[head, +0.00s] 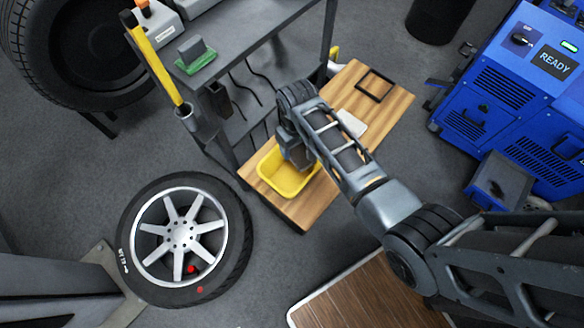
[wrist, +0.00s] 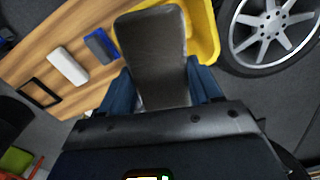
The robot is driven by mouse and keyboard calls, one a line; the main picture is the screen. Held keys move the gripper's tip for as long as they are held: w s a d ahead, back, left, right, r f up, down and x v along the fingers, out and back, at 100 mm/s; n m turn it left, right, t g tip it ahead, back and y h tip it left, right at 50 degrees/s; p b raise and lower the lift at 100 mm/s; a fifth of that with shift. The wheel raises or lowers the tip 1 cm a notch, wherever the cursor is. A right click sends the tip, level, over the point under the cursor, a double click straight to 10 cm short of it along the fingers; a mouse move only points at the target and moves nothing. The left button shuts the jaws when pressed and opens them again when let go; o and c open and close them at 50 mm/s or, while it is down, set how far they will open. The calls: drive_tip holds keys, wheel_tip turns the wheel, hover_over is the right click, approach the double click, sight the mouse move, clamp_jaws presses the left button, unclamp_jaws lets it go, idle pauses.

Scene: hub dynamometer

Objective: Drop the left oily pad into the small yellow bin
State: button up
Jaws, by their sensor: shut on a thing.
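My gripper (wrist: 160,88) is shut on a dark grey, flat pad (wrist: 152,45), with one blue finger on each side of it. In the head view my gripper (head: 290,140) points down at the small yellow bin (head: 270,182), and the pad's dark shape overlaps the bin's far side. In the wrist view the yellow bin (wrist: 207,32) shows behind and to the right of the pad, which hides part of it. The height of the pad over the bin is hard to tell. No other oily pad can be made out for certain.
The bin stands at the near end of a wooden bench (head: 397,100). A grey cart (head: 250,45) stands alongside, and a wheel (head: 180,240) is near the bin.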

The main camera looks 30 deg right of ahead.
wheel_tip(320, 180, down, 6)
drive_tip(key=b, duration=0.5)
drive_tip(key=shift+b, duration=0.35)
drive_tip(key=o, duration=1.1)
wheel_tip(320, 180, up, 8)
drive_tip(key=shift+f+p, duration=0.1)
drive_tip(key=shift+p, duration=0.2)
